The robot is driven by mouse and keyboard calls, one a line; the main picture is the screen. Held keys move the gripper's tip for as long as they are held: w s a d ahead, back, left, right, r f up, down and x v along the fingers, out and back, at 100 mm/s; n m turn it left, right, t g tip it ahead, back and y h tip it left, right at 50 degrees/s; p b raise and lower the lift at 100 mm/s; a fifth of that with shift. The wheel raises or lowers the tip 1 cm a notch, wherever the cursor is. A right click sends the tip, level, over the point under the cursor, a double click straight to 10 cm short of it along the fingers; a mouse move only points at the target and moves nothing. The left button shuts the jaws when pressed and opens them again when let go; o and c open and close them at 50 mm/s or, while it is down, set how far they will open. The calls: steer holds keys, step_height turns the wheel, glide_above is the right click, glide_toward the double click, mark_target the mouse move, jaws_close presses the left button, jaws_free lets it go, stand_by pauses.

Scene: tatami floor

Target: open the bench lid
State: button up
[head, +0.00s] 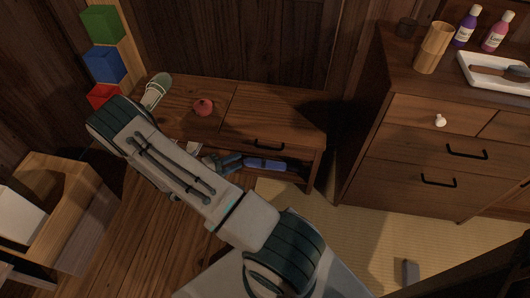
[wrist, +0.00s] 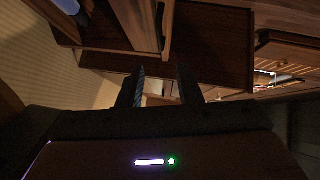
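The wooden bench (head: 180,122) stands against the back wall in the head view. A seam splits its top, and the right part, which looks like the lid (head: 270,112), lies flat and closed. A dark bar handle (head: 268,146) is on the front below it. My arm crosses in front of the bench's left part. In the wrist view my gripper (wrist: 160,88) has its two dark fingers apart, with nothing seen held between them. Wooden panels and edges are close beyond the fingers; I cannot tell which is the lid.
A red round object (head: 203,107) and a pale green slipper (head: 155,90) sit on the bench's left part. A blue item (head: 265,163) lies on the open shelf below. A chest of drawers (head: 415,160) stands at right, coloured blocks (head: 104,64) at left.

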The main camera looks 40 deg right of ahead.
steer(key=s+d+f+b, duration=0.1)
steer(key=d+b, duration=0.2)
steer(key=d, duration=0.9)
steer(key=shift+d+f+b, duration=0.35)
steer(key=shift+f, duration=0.05)
steer(key=shift+s, duration=0.1)
steer(key=shift+c, duration=0.3)
jaws_close()
